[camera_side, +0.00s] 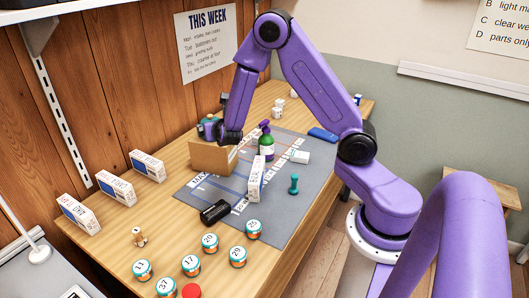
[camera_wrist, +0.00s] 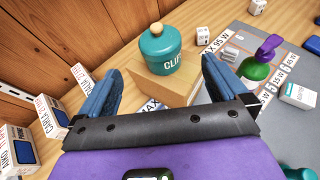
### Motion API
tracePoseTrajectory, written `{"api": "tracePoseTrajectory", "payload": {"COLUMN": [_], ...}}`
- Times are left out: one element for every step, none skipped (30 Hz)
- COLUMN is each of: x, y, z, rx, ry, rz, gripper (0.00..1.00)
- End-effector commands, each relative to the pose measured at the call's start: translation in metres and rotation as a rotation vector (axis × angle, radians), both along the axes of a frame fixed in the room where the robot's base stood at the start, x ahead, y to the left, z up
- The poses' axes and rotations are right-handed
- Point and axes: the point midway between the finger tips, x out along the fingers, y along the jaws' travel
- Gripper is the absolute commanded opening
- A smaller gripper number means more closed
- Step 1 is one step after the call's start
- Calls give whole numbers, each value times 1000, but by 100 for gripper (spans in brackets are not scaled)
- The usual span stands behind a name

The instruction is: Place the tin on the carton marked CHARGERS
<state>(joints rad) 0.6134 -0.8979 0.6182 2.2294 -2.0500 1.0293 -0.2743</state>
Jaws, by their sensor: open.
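The tin is teal with a wooden knob and letters reading "CLI"; in the wrist view the tin (camera_wrist: 161,52) stands upright on top of a plain cardboard carton (camera_wrist: 172,91). In the side view the carton (camera_side: 212,158) sits at the mat's far left edge, and the tin (camera_side: 208,128) shows partly behind my gripper. No CHARGERS marking is readable on the carton. My gripper (camera_side: 229,136) is open and empty, just above the carton. In the wrist view its blue fingers (camera_wrist: 162,72) are spread wide, one on each side of the tin, with visible gaps.
A green spray bottle (camera_side: 266,146) stands close to the right of the carton. A white box (camera_side: 257,178) stands on the grey mat (camera_side: 205,190). Several named boxes (camera_side: 147,165) line the left side; several numbered jars (camera_side: 190,264) stand at the front.

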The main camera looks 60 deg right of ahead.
Motion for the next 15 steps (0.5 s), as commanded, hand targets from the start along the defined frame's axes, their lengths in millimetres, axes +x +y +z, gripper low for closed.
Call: {"api": "tracePoseTrajectory", "payload": {"x": [-2,-4,-9,-13,-19,-28,-36,-44,-56,-65,-75,-88,-98,-108,-122], "y": [2,2,5,6,9,12,16,19,24,28,32,37,41,46,51], "z": [3,5,9,13,16,22,26,30,34,36,39,41,42,43,44], "rx": [11,22,41,61,86,125,158,194,245,284,324,378,419,460,516], "ry": [-8,-14,-24,-34,-44,-61,-73,-84,-96,-105,-113,-120,-123,-126,-127], "rz": [-10,-22,-43,-65,-88,-126,-157,-190,-234,-267,-300,-344,-377,-410,-454], "gripper": [100,100,100,100,100,100,100,100,100,100,100,100,100,100,100]}}
